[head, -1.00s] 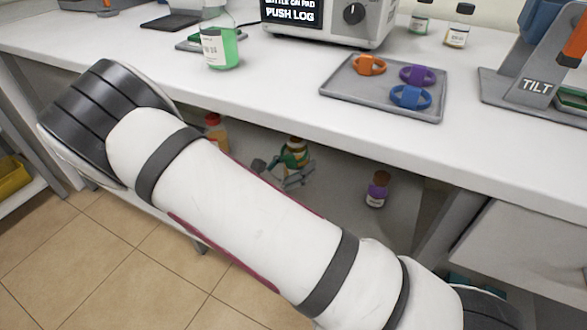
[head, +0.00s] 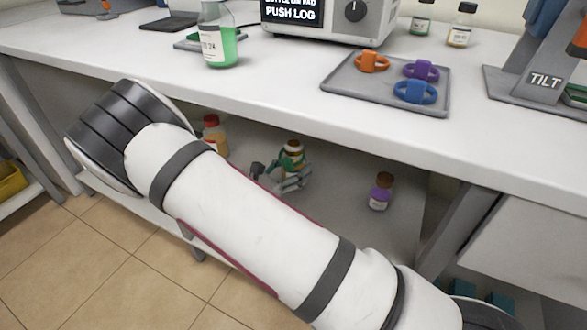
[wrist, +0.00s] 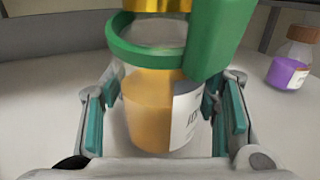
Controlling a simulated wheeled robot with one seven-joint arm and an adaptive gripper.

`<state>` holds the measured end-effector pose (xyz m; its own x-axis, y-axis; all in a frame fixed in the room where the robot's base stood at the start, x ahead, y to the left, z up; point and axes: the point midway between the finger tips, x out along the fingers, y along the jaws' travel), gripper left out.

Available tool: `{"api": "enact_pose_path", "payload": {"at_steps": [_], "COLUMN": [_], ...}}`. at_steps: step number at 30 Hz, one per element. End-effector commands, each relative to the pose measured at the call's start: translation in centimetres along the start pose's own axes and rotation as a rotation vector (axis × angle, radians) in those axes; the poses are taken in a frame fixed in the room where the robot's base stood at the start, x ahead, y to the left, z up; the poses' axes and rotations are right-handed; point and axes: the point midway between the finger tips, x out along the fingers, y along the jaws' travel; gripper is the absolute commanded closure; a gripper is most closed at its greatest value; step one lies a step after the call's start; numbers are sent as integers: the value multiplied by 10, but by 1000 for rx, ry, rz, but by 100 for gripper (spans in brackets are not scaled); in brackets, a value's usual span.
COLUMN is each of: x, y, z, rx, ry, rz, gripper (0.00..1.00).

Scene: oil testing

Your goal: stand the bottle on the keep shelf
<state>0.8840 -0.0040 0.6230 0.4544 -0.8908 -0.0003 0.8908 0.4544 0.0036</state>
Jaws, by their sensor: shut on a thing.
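A bottle of amber liquid (wrist: 150,108) with a gold cap and a white label stands upright between my fingers in the wrist view. A green ring with a broad tab (wrist: 220,40) is around its neck. My gripper (wrist: 160,115) is shut on this bottle, one teal-padded finger on each side. In the head view the bottle (head: 291,150) and my gripper (head: 290,182) are at the lower shelf (head: 335,208) under the bench. I cannot tell whether the bottle's base touches the shelf. No label marks this as the keep shelf.
A purple bottle (head: 380,192) stands to the right on the lower shelf, and a red-capped orange bottle (head: 213,136) to the left. The bench top (head: 270,85) overhangs them. It carries a green bottle (head: 218,48) and a tray of coloured rings (head: 350,88).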

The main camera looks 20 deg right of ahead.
Motion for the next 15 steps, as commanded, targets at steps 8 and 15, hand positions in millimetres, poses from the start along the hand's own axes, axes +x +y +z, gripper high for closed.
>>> {"api": "enact_pose_path", "payload": {"at_steps": [8, 15], "x": [0, 0], "y": [0, 0], "z": [-2, -2], "rx": [0, 0], "ry": [0, 0], "rz": [0, 0], "gripper": [24, 24]}}
